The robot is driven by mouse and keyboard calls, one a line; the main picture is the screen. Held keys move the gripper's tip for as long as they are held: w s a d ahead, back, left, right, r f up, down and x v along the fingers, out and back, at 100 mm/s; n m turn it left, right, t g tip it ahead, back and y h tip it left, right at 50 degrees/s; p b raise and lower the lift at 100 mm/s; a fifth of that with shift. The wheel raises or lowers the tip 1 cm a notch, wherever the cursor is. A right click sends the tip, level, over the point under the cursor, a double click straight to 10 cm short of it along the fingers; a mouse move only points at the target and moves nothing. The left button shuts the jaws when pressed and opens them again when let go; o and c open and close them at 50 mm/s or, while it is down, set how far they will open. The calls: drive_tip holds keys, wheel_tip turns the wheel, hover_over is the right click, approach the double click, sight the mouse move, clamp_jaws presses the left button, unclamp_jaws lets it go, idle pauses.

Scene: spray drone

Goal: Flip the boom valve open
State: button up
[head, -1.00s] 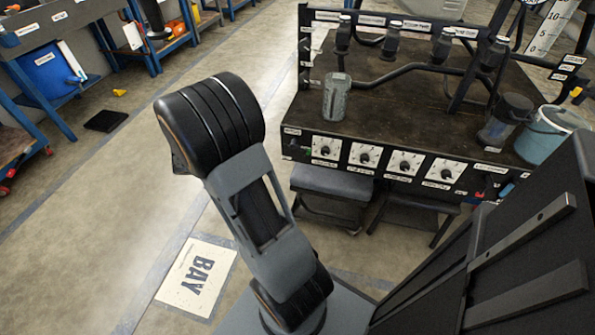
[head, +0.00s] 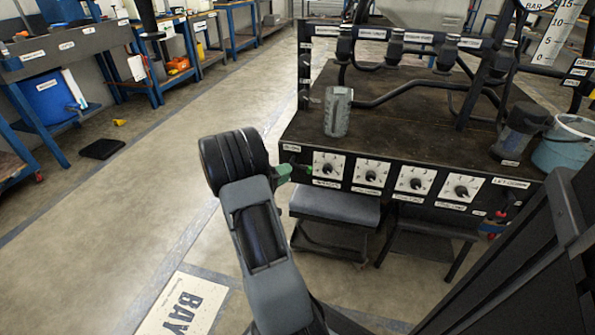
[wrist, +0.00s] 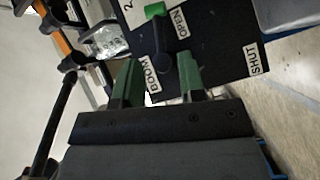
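The boom valve (wrist: 160,42) shows in the wrist view on a dark panel, with a dark lever and a green tip near the top edge. The OPEN label (wrist: 181,24) is just right of the tip, and the SHUT label (wrist: 258,60) is farther right. My gripper (wrist: 160,78) has its two green fingers apart, with the BOOM label visible between them. The valve's body is just beyond the fingertips; I cannot tell if they touch it. In the head view my gripper (head: 285,172) is at the panel's left end, and the valve there is mostly hidden.
The bench front carries several white dials (head: 328,165) right of my gripper. A grey stool (head: 335,205) sits under the front edge.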

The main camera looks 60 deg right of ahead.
sight(299, 166)
drive_tip(key=shift+b+x, duration=0.5)
drive_tip(key=shift+x, duration=2.25)
drive_tip(key=shift+c, duration=0.2)
drive_tip(key=c, duration=0.6)
drive_tip(key=shift+f+n+h+b, duration=0.15)
drive_tip(key=shift+n+h+b, duration=0.4)
drive_tip(key=shift+b, duration=0.3)
drive_tip(key=shift+r+n+h, duration=0.35)
drive_tip(key=shift+r+n, duration=0.05)
drive_tip(key=shift+n, duration=0.35)
drive_tip(key=o, duration=0.6)
drive_tip(key=shift+o, duration=0.2)
